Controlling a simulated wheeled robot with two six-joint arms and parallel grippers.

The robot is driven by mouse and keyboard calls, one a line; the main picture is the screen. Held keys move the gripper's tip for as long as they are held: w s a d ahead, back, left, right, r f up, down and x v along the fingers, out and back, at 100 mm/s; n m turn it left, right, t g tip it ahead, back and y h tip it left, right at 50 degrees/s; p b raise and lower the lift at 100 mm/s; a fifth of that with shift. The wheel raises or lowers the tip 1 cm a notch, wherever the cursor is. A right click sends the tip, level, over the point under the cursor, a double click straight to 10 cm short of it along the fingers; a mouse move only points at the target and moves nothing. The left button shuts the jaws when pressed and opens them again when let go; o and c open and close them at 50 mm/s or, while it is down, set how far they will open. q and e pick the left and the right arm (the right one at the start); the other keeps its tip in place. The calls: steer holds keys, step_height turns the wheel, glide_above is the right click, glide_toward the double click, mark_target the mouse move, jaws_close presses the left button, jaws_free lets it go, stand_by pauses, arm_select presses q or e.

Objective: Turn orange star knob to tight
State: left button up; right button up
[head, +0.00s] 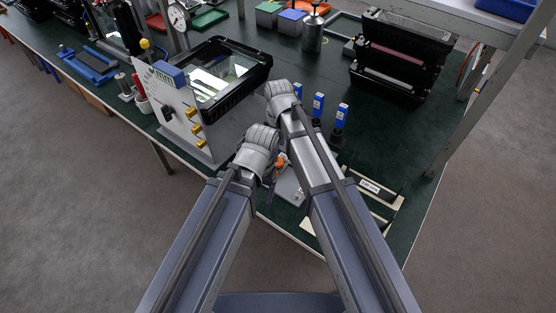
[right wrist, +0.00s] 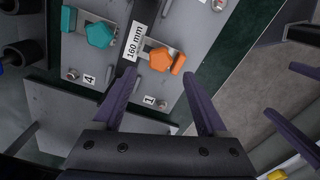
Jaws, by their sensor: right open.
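The orange star knob (right wrist: 162,60) sits on a slotted metal strip beside a "160 mm" label in the right wrist view. In the head view a small orange patch (head: 281,160), likely the same knob, shows between my forearms. My right gripper (right wrist: 159,76) is open and empty, its two fingers spread toward the orange knob, with the knob between and just beyond the tips in the picture. I cannot tell how far above it they are. My left wrist (head: 258,146) is beside the patch in the head view; its jaws are hidden.
A teal star knob (right wrist: 99,34) sits left of the orange one. Labels "4" (right wrist: 89,79) and "1" (right wrist: 150,101) mark the plate. A black-framed floodlight housing (head: 250,70) and a white panel with brass fittings (head: 178,118) stand left. Blue-topped items (head: 318,105) stand right.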

mark_target(279, 162)
step_height(279, 162, down, 6)
steer(key=b, duration=0.4)
steer(key=shift+r+b, duration=0.25)
steer(key=shift+b, duration=0.05)
jaws_close()
